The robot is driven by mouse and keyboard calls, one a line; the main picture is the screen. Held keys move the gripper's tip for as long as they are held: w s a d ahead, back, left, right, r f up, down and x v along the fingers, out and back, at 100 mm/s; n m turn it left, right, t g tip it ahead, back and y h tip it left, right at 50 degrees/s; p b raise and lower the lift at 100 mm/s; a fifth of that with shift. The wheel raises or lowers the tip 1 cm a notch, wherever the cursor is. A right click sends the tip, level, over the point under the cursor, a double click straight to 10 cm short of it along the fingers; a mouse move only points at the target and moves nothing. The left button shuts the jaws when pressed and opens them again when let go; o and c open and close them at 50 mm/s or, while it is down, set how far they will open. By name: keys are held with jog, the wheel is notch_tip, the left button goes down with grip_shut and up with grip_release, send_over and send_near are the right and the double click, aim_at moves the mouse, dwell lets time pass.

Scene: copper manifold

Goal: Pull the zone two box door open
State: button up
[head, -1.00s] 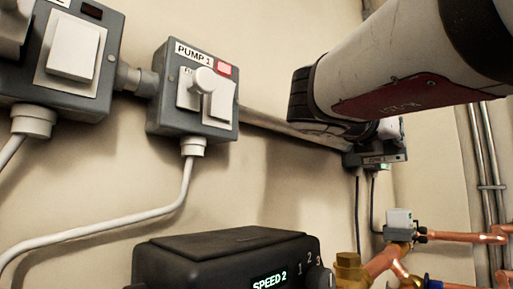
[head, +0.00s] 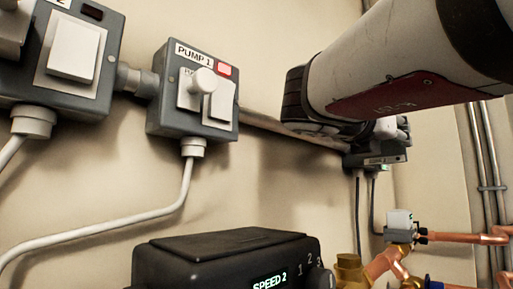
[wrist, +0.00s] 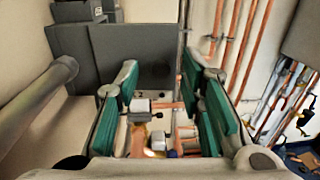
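A small grey box (head: 376,159) with a label too small to read surely is on the wall beyond my arm in the head view, partly hidden by it. In the wrist view, a dark grey box with a flat panel (wrist: 137,48) lies ahead of my gripper (wrist: 165,100). I cannot tell surely which face is the door. My gripper's teal-padded fingers are spread, with nothing held between them. The fingers appear in front of the panel's lower part; contact cannot be told. My gripper's fingertips are hidden in the head view.
A PUMP 1 switch box (head: 193,95) is on the wall at left. A black SPEED 2 unit (head: 235,258) stands below. Copper pipes (head: 462,238) and a small white-grey valve head (head: 399,222) are at lower right. A conduit (wrist: 38,95) runs left of my gripper.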

jog(key=v, duration=0.7)
jog(key=shift+a+r, duration=0.1)
jog(key=shift+s, duration=0.1)
